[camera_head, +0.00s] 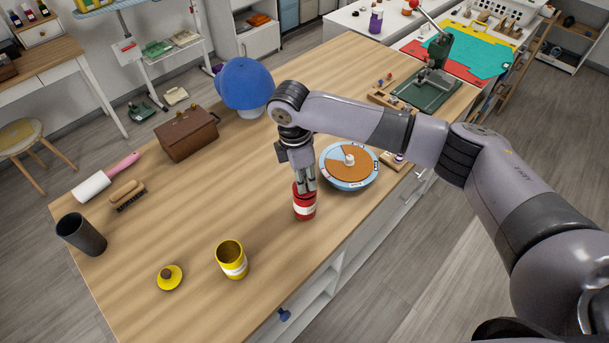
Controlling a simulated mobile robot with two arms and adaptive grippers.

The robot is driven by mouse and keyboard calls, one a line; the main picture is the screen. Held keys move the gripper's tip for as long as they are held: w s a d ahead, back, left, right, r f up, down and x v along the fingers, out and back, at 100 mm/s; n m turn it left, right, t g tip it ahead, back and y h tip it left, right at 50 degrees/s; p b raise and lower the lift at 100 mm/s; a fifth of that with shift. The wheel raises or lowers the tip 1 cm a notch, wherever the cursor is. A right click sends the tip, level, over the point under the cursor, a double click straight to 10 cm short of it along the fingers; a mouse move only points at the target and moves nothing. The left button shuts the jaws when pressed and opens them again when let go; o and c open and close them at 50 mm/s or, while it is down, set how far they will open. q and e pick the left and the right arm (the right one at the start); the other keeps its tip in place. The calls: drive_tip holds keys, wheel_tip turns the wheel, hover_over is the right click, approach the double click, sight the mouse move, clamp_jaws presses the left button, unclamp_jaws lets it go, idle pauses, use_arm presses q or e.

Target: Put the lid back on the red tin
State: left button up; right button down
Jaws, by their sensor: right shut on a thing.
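The red tin (305,209) stands upright near the table's front edge, with a pale band around it. My right gripper (307,186) points down directly over the tin, its fingers shut on the red lid (300,187) at the tin's top. The fingers hide the lid's knob and part of the rim, so I cannot tell whether the lid is fully seated or just above the tin. My left gripper is not in view.
An open yellow tin (232,262) and its yellow lid (169,277) are at lower left. A round blue-rimmed tray (349,183) is just right of the red tin. The table's middle-left is clear.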

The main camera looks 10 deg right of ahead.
idle(0.3)
drive_tip(key=c, duration=1.4)
unclamp_jaws()
drive_tip(key=o, duration=0.5)
wheel_tip(320, 180, up, 5)
drive_tip(key=p, duration=0.5)
drive_tip(key=shift+p, duration=0.3)
drive_tip(key=shift+r, duration=1)
